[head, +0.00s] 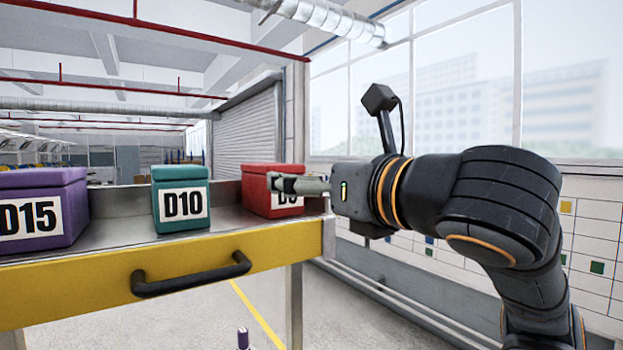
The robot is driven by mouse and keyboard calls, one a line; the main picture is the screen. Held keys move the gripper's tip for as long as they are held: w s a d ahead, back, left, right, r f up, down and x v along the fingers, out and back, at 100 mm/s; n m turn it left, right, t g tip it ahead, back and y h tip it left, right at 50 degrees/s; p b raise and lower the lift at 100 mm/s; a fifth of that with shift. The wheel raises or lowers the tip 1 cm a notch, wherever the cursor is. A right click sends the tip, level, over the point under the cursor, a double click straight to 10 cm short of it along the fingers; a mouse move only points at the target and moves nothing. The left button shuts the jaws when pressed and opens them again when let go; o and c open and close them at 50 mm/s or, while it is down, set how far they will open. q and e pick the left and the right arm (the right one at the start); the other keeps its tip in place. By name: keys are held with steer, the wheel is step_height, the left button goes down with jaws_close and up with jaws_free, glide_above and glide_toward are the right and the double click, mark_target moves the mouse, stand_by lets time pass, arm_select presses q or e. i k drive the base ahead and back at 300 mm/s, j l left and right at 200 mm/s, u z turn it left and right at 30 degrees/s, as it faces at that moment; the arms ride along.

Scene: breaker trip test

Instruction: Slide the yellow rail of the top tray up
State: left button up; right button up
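The yellow rail (95,286) runs along the front of the metal tray (115,243), with a black handle (190,275) on its face. The tray holds a purple box marked D15 (75,180), a teal box marked D10 (180,173) and a red box (258,170) whose label is partly covered. My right gripper (278,184) comes in from the right, in front of the red box and above the rail's right end. Its fingers show side-on, so I cannot tell whether they are open or touch the box. My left gripper is out of view.
A metal post (294,305) stands under the tray's right end. A small purple-topped object (243,338) shows at the bottom edge. Open floor with a yellow line (256,313) lies below. A tiled wall (595,235) with windows stands at the right.

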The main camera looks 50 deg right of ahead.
mark_target(32, 294)
steer(key=k+l, duration=0.15)
steer(key=k, duration=0.85)
